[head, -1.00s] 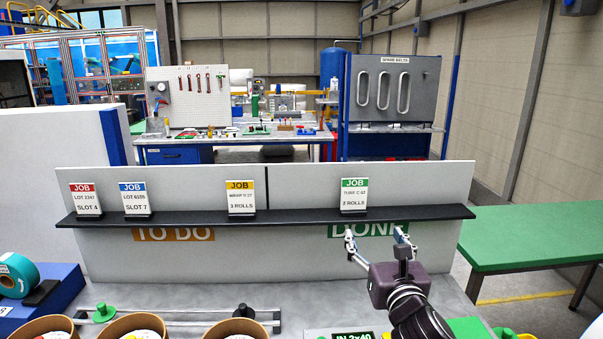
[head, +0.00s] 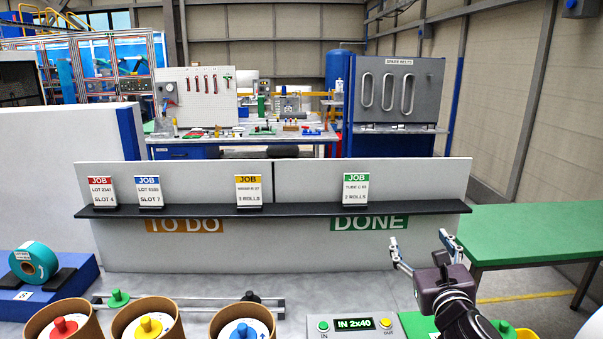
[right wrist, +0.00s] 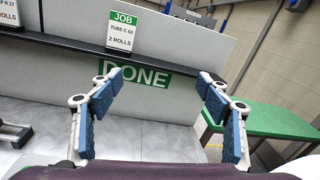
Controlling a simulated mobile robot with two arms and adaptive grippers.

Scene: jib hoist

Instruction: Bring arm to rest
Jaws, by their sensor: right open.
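My right gripper (head: 423,249) is open and empty in the head view, in the air to the right of the DONE label (head: 369,222) and below the shelf's right end. In the right wrist view its two blue-padded fingers (right wrist: 160,85) stand wide apart with nothing between them. The green job card, TUBE C 63, 2 ROLLS (head: 356,189), stands on the black shelf (head: 300,210) above DONE; it also shows in the right wrist view (right wrist: 121,32). My left gripper is not in view.
Red (head: 102,191), blue (head: 149,191) and yellow (head: 248,190) job cards stand on the shelf's TO DO side. Three round tubs (head: 150,333) and a counter reading IN 2x40 (head: 354,325) are in front. A green table (head: 530,230) stands at right.

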